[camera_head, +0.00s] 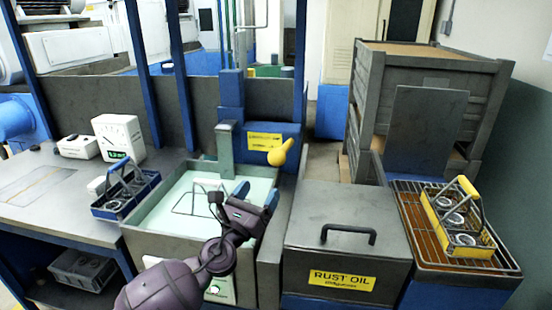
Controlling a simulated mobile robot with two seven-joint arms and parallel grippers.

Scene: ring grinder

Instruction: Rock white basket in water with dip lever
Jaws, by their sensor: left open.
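My left gripper (257,192) reaches over the water tank (150,215) from below on a purple arm. Its two blue-tipped fingers are apart, with nothing seen between them. The dip lever's yellow knob (281,153) sits just beyond and a little right of the fingertips, not touching them, in front of the blue post. Pale green water (176,195) fills the tank. A thin dark wire outline (184,205) shows in the water left of the gripper; I cannot tell whether it belongs to the white basket. My right gripper is not in view.
A blue basket (148,180) with rings stands on the left table, beside the tank. A closed rust oil box (325,218) stands right of the tank. A yellow basket (432,212) with rings sits on a rack at far right. A white dial gauge (119,137) stands behind the blue basket.

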